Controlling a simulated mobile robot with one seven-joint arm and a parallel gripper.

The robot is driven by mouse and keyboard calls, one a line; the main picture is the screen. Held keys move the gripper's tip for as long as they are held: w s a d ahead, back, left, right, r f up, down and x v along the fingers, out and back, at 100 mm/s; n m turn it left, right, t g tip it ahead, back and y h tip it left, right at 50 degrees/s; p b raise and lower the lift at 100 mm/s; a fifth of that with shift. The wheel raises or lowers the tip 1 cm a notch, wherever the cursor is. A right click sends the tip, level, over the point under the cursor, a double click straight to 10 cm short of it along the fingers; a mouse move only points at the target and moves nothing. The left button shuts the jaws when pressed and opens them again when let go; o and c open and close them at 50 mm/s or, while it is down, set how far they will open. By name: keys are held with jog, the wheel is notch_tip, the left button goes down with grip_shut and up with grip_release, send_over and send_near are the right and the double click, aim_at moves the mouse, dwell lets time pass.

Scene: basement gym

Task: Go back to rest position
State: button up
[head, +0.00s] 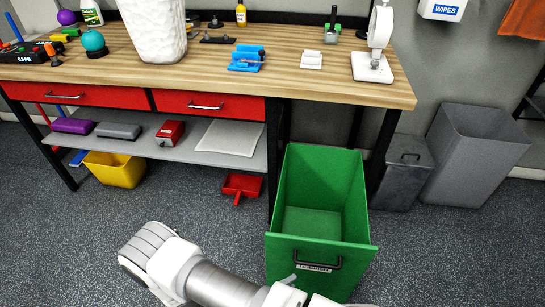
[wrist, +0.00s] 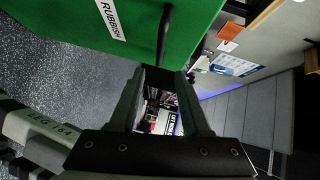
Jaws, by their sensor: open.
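My gripper (wrist: 163,73) is open in the wrist view, its two dark fingers apart with nothing seen between them. The front of a green rubbish bin (wrist: 185,15), with a white RUBBISH label (wrist: 111,19) and a dark handle (wrist: 163,35), is close by at the top of that view. In the head view my arm (head: 215,282) lies low across the bottom, in front of the green bin (head: 320,175). The bin stands upright with an open top, and its visible inside looks empty. My fingers cannot be made out in the head view.
A wooden workbench (head: 300,88) with red drawers (head: 208,104) and a lower shelf (head: 190,147) stands behind. A yellow bucket (head: 114,170) and red dustpan (head: 243,185) are under it. Grey bins (head: 470,155) stand at the right. The floor at lower left is clear.

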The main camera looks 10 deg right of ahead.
jog(key=w+d+r+m+g+y, duration=0.1)
jog(key=w+r+m+g+y, duration=0.3)
jog(key=r+m, duration=0.9)
jog(key=w+r+m+g+y, duration=0.1)
jog(key=r+m+g+y, duration=0.3)
jog(key=r+m, duration=0.95)
jog(key=s+d+r+m+t+y, duration=0.2)
jog(key=s+r+m+t+y, duration=0.15)
jog(key=r+m, duration=0.55)
jog(key=s+d+r+m+t+y, duration=0.3)
jog(key=s+r+m, duration=0.2)
jog(key=r+m, duration=0.45)
notch_tip(320, 180, up, 21)
jog(key=n+p, duration=0.1)
jog(key=p, duration=1.8)
jog(key=shift+w+n, duration=0.15)
jog(key=shift+n, duration=0.25)
jog(key=shift+g, duration=0.25)
